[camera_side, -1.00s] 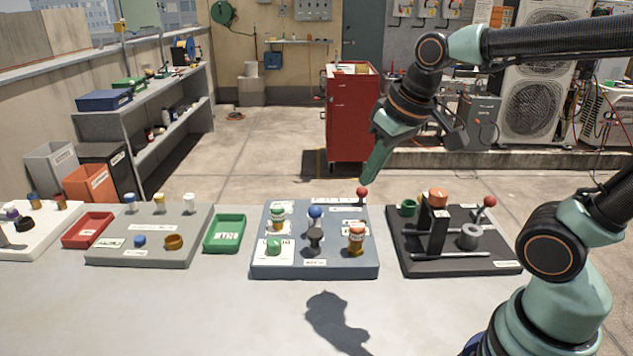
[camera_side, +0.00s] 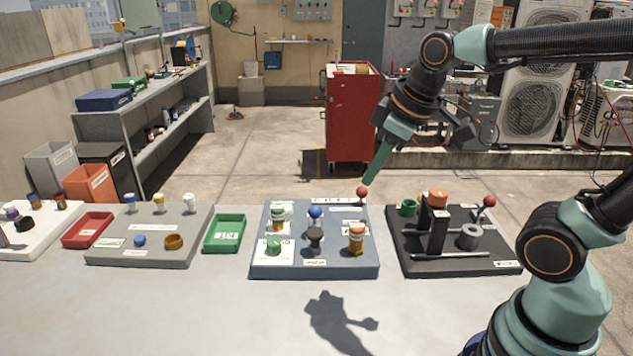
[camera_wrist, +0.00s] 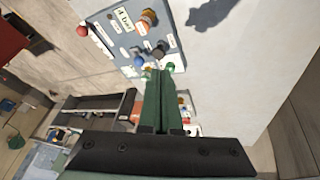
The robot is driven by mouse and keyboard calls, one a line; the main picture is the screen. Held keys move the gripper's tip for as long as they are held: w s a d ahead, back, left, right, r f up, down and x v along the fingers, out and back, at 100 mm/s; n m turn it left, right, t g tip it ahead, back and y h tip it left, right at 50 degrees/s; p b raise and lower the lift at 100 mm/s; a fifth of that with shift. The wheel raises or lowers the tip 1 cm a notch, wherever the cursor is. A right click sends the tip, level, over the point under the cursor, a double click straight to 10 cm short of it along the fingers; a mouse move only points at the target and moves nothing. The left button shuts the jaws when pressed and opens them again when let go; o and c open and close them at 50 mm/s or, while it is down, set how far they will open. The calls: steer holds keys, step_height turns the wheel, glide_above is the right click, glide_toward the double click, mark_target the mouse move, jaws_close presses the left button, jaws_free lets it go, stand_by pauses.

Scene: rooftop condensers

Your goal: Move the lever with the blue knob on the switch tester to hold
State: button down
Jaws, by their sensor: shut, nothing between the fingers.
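The switch tester is the blue-grey board (camera_side: 335,266) in the middle of the bench. It bears a lever with a blue knob (camera_side: 315,212) near its middle and a red knob (camera_side: 362,191) at its back right corner. My gripper (camera_side: 369,181) points down with its fingers shut and empty. In the side view its tips show just above the red knob, to the right of the blue knob. In the wrist view the blue knob (camera_wrist: 138,60) lies just left of my fingertips (camera_wrist: 161,72). The lever's label is too small to read.
Orange-topped (camera_side: 356,232), green (camera_side: 274,247) and black (camera_side: 315,235) controls stand close around the blue knob. A black board (camera_side: 420,266) with upright parts stands to the right. A green tray (camera_side: 242,247) and a grey board (camera_side: 105,258) lie left. The front bench is clear.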

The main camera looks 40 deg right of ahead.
steer(key=w+f+n+g, duration=0.1)
steer(key=w+n+g, duration=0.1)
steer(key=w+n, duration=0.7)
steer(key=n+g, duration=0.2)
steer(key=n, duration=1)
glide_toward(313, 214)
steer(key=shift+s+a+r, duration=0.25)
steer(key=shift+s+r, duration=0.1)
steer(key=shift+r, duration=0.2)
steer(key=f, duration=1)
steer(key=shift+w+a, duration=0.2)
steer(key=shift+a, duration=0.1)
